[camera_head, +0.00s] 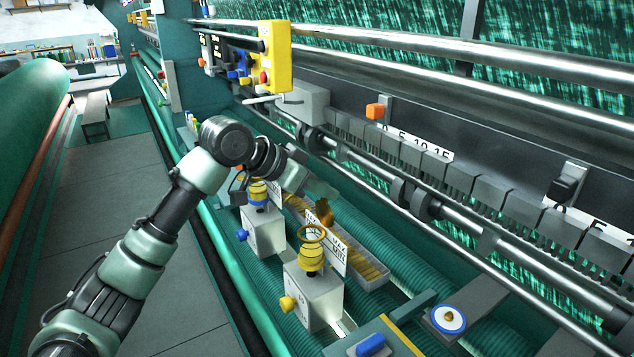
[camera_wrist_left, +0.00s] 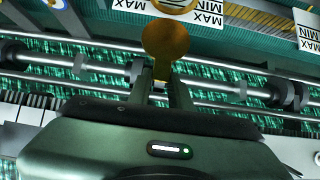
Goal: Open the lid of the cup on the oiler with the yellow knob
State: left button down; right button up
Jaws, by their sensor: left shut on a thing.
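The oiler with the yellow knob (camera_head: 288,304) is a pale box (camera_head: 317,300) in the head view, with a yellow ribbed cup (camera_head: 311,258) on top. The cup's round rim (camera_head: 312,233) shows uncovered. A brass lid (camera_head: 326,212) stands tilted up at the rim's far side. My left gripper (camera_head: 322,192) is just above and behind the cup, shut on this lid. In the left wrist view the round lid (camera_wrist_left: 165,38) sticks out between the two fingers of my left gripper (camera_wrist_left: 161,80). Whether the lid still joins the rim is unclear. My right gripper is out of view.
A second oiler (camera_head: 262,228) with a blue knob (camera_head: 241,235) stands farther back, under my left arm. A long tray (camera_head: 370,283) lies behind the oilers. Machine rails (camera_head: 470,245) run along the right. The grey aisle floor (camera_head: 110,210) is clear.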

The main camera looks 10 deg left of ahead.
pick_arm(q)
jog(key=shift+w+d+g+y, duration=0.5)
jog(key=shift+g+y, duration=0.1)
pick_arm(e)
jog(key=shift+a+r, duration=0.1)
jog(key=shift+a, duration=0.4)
pick_arm(q)
jog(key=shift+f, duration=0.15)
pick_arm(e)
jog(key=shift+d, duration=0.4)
pick_arm(q)
jog(key=c, duration=1.3)
grip_release()
jog(key=shift+s+a+r+b, duration=0.2)
jog(key=shift+a+r+b, duration=0.05)
jog(key=shift+r+b, duration=0.15)
jog(key=b+v, duration=0.2)
jog(key=v, duration=0.4)
jog(key=shift+s+a+r, duration=0.1)
jog(key=shift+s+r, duration=0.05)
jog(key=shift+r, duration=0.15)
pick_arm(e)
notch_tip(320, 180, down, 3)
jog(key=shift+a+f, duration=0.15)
